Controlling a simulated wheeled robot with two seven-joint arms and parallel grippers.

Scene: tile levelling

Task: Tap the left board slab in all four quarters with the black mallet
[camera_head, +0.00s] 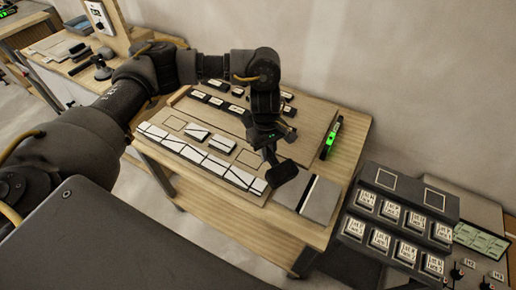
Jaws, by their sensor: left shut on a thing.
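My left gripper (264,132) points down over the table and is shut on the black mallet. The mallet's dark head (282,174) hangs below the gripper, over the back-left edge of the left slab. I cannot tell whether it touches the slab. The left board slab (291,193) is grey and flat, and lies near the table's front right; the mallet head hides part of it. The right slab (320,202) lies beside it, with a black and white strip between them. My right gripper is not in view.
A green level (332,138) lies at the table's right. A row of white tile pieces (205,158) lies left of the mallet. Dark labelled blocks (213,101) stand behind the arm. A dark rack of labelled boxes (397,220) stands to the right of the table.

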